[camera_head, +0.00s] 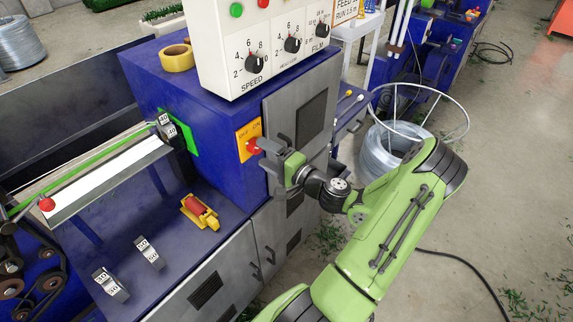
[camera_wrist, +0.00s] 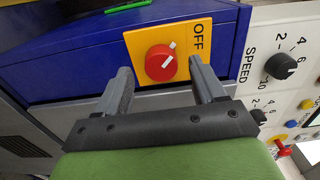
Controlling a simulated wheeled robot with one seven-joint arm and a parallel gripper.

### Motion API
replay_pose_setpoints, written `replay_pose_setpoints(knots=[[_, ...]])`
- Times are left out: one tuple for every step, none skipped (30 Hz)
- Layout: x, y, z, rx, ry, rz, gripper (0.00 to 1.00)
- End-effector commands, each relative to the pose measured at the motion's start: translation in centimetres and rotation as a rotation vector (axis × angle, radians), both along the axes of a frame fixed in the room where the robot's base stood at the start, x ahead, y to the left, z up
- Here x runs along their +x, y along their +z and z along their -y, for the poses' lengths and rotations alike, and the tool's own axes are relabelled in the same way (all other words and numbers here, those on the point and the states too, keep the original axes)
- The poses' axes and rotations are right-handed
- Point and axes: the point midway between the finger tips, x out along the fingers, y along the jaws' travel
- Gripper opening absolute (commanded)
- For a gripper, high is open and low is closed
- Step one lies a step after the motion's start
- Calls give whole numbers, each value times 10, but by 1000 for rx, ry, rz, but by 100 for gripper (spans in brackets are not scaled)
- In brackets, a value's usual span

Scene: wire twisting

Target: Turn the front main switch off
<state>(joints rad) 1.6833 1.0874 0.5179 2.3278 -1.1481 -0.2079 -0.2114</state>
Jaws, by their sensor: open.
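The main switch is a red round knob (camera_head: 254,146) on a yellow plate (camera_head: 242,152) on the blue cabinet's front. In the head view, the plate reads OFF on the left and ON on the right. In the wrist view the knob (camera_wrist: 158,66) sits between my fingers, and its white mark lies at the upper right, on the side of the OFF label (camera_wrist: 199,36). The ON label is hidden there, behind my right-hand finger. My gripper (camera_head: 263,156) is open, with its fingers (camera_wrist: 160,68) on either side of the knob and a visible gap to each.
A white control panel (camera_head: 270,45) with SPEED and other dials stands above. A grey cabinet door (camera_head: 303,105) is right beside the switch. A yellow tape roll (camera_head: 177,58) lies on top, and a red and yellow tool (camera_head: 200,211) lies on the lower blue shelf.

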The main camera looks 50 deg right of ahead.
Motion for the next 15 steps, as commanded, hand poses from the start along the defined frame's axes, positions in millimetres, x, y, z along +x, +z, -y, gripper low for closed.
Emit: replay_pose_setpoints(knots=[[-15, -1, 2, 2, -8, -2, 69], [-23, -1, 3, 2, -9, -2, 69], [-35, -1, 3, 3, -10, -2, 69], [-44, -1, 3, 2, -9, -3, 69], [-53, -1, 3, 3, -9, -3, 69], [-64, 0, 4, 1, -10, -1, 69], [-73, -1, 4, 1, -10, -2, 69], [-81, -1, 4, 1, -9, -2, 69], [-92, -1, 4, 1, -9, -3, 69], [-99, 0, 5, 0, -8, -2, 69], [-106, 0, 5, 0, -8, -2, 69], [-114, 0, 4, 0, -7, -1, 69], [-119, 0, 4, -1, -6, -1, 69], [-124, 0, 5, -1, -6, -1, 69], [-129, 0, 5, -1, -5, 0, 69]])
